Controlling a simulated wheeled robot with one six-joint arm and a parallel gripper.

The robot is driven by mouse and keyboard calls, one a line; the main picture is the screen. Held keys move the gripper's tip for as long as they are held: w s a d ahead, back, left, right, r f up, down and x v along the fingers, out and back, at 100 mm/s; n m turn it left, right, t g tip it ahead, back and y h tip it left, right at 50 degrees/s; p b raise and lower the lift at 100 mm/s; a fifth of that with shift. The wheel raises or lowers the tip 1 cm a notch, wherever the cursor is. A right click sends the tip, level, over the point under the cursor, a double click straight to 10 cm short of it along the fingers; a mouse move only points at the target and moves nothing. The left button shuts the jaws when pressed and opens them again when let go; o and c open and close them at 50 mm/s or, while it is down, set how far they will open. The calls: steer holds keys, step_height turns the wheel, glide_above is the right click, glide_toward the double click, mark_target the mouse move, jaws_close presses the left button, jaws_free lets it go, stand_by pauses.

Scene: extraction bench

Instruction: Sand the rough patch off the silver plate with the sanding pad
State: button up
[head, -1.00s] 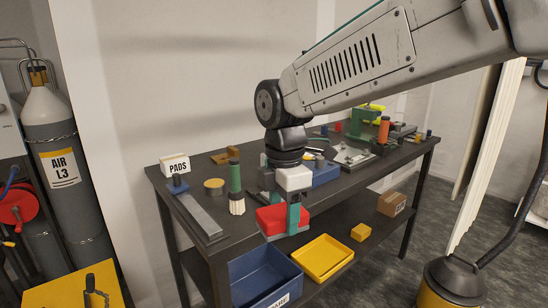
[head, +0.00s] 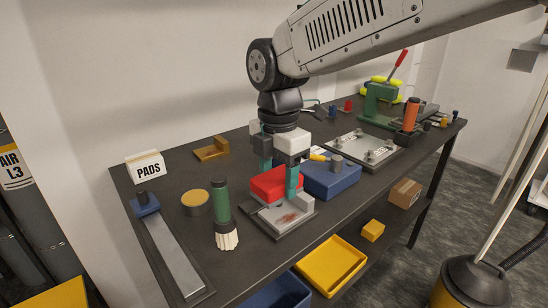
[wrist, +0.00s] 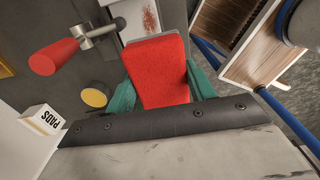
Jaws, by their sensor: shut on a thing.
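My gripper (head: 279,178) is shut on the red sanding pad (head: 274,185), with a teal finger on each side. The pad also shows between the fingers in the wrist view (wrist: 158,72). The silver plate (head: 262,221) lies near the bench's front edge, under and in front of the pad. The rough patch (head: 287,217) is a reddish-brown mark on the plate, in plain view in front of the pad. It also shows beyond the pad in the wrist view (wrist: 150,18). I cannot tell whether the pad touches the plate.
A metal clamp with a red handle (wrist: 55,57) stands beside the plate in the wrist view.

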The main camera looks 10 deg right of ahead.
steer(key=shift+w, duration=0.3)
steer(key=shift+w+d, duration=0.15)
steer(key=shift+f, duration=3.5)
steer(key=shift+r, duration=0.1)
